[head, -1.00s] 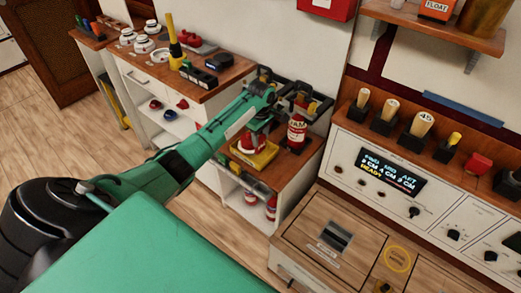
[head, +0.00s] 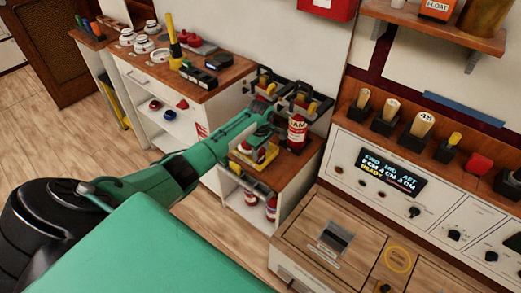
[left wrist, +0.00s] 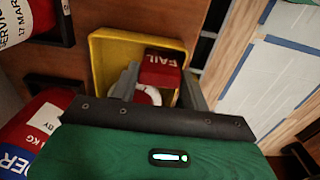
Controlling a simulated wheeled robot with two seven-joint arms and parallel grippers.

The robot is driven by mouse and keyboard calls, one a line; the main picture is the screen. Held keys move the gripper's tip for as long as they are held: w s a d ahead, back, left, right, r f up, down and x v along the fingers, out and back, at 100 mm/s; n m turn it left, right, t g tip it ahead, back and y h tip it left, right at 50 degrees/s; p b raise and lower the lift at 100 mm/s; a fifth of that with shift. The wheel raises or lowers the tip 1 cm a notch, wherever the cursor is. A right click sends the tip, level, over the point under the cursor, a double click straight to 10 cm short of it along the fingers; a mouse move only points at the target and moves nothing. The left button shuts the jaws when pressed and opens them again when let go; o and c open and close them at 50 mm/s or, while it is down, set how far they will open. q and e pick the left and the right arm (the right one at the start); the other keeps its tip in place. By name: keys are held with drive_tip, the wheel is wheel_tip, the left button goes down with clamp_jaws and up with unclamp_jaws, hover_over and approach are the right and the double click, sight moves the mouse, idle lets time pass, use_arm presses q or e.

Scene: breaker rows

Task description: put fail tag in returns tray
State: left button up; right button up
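The red fail tag (left wrist: 163,66), lettered FAIL, shows in the left wrist view within the outline of a yellow tray (left wrist: 101,55). A white curved piece with red beside it (left wrist: 148,95) shows just below the lettering, partly hidden by my gripper. My left gripper (left wrist: 162,72) points down at the tray; its grey fingers are apart on either side of the tag, with no clear grip on it. In the head view the yellow tray (head: 267,158) is on a low wooden-topped cabinet, under my left gripper (head: 254,146). My right gripper is not in view.
A red and white extinguisher (head: 297,131) stands just right of the tray, near black wall brackets (head: 305,103). More extinguishers (head: 271,207) sit on the shelf below. A bench (head: 185,75) with several items stands left; a control panel (head: 391,172) is at right.

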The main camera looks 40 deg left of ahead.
use_arm(q)
drive_tip(key=o, duration=0.4)
drive_tip(key=shift+c, duration=0.2)
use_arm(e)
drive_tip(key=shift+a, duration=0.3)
use_arm(q)
drive_tip(key=shift+r, duration=0.1)
